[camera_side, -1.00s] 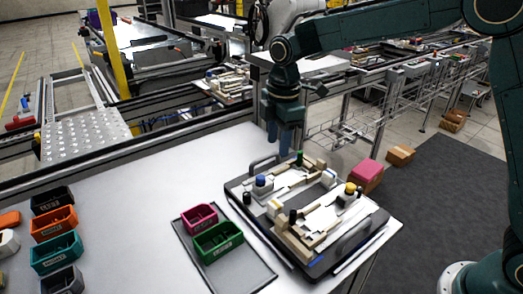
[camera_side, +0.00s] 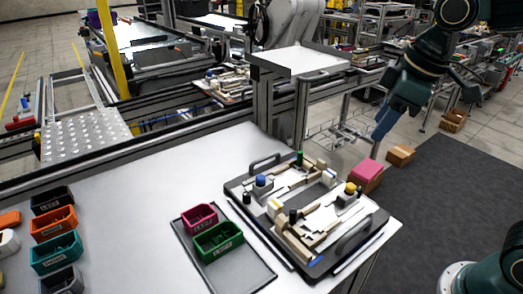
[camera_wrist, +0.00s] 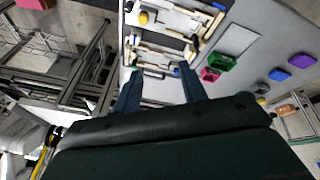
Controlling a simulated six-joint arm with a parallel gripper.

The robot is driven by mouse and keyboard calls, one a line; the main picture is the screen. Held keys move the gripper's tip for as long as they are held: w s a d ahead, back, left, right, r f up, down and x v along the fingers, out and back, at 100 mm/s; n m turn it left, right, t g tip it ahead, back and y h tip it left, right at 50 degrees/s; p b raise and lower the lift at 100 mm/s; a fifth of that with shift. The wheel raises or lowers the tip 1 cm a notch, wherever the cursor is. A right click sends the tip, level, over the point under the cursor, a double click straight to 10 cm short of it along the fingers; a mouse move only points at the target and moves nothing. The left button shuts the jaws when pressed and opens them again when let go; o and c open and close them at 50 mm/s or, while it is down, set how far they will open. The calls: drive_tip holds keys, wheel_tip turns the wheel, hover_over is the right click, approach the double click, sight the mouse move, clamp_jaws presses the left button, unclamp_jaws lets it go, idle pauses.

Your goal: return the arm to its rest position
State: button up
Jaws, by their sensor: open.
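My gripper (camera_side: 383,124) hangs at the upper right in the side view, beyond the table's edge and above the floor. Its blue fingers point down and to the left. In the wrist view its two fingers (camera_wrist: 158,90) stand apart with nothing between them. The pallet fixture (camera_side: 236,186) lies on the table with several blocks and pegs on it, well below and left of the gripper. It also shows at the top of the wrist view (camera_wrist: 125,52).
A grey tray (camera_side: 245,275) holds a pink bin (camera_side: 199,217) and a green bin (camera_side: 218,240). Several coloured bins stand at the table's left. A pink-topped box (camera_side: 367,172) and cardboard boxes (camera_side: 400,155) sit on the right. Open space surrounds the gripper.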

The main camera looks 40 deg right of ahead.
drive_tip(key=s+d+f+m+t, duration=0.1)
drive_tip(key=s+m, duration=0.4)
drive_tip(key=s, duration=0.6)
drive_tip(key=shift+s+d+f+m+t, duration=0.2)
drive_tip(key=shift+d+f+m+t, duration=0.2)
drive_tip(key=shift+d+f, duration=0.4)
